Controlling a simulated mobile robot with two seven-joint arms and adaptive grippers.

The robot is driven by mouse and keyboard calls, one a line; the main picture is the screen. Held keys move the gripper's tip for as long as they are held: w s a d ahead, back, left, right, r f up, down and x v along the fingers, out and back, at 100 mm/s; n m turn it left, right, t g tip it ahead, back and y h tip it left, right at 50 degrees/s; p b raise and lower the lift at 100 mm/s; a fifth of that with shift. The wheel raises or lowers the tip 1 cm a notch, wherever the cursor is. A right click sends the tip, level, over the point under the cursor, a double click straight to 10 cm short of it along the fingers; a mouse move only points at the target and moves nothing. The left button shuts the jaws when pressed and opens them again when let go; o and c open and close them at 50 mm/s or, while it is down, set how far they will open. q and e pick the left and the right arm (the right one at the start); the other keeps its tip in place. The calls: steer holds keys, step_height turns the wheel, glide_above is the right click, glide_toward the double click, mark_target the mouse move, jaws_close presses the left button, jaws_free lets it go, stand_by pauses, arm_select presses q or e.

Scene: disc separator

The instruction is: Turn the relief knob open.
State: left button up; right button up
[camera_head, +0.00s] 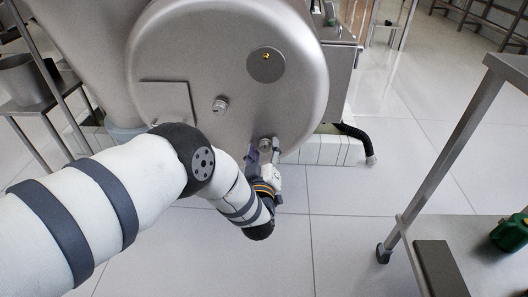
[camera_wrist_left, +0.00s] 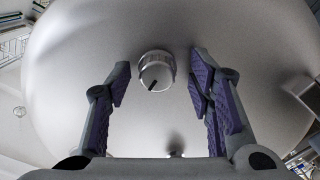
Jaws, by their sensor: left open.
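The relief knob (camera_wrist_left: 156,72) is a small round metal knob with a ribbed rim and a dark pointer line on its face. In the left wrist view it sits on the rounded metal drum, between my two purple-padded fingers and apart from both. The pointer line slants toward the lower left. My left gripper (camera_head: 264,146) is open at the lower right of the drum face in the head view. A knob-like metal part shows between its fingers there, partly hidden. My right gripper is in neither view.
The large drum (camera_head: 170,60) fills the upper left, with a round plate (camera_head: 266,65) and another small metal fitting (camera_head: 220,105) on its face. A black hose (camera_head: 355,133) sticks out at the right. A metal table (camera_head: 480,245) stands at the right; tiled floor lies between.

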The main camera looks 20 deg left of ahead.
arm_select(q)
steer(key=v, duration=1.2)
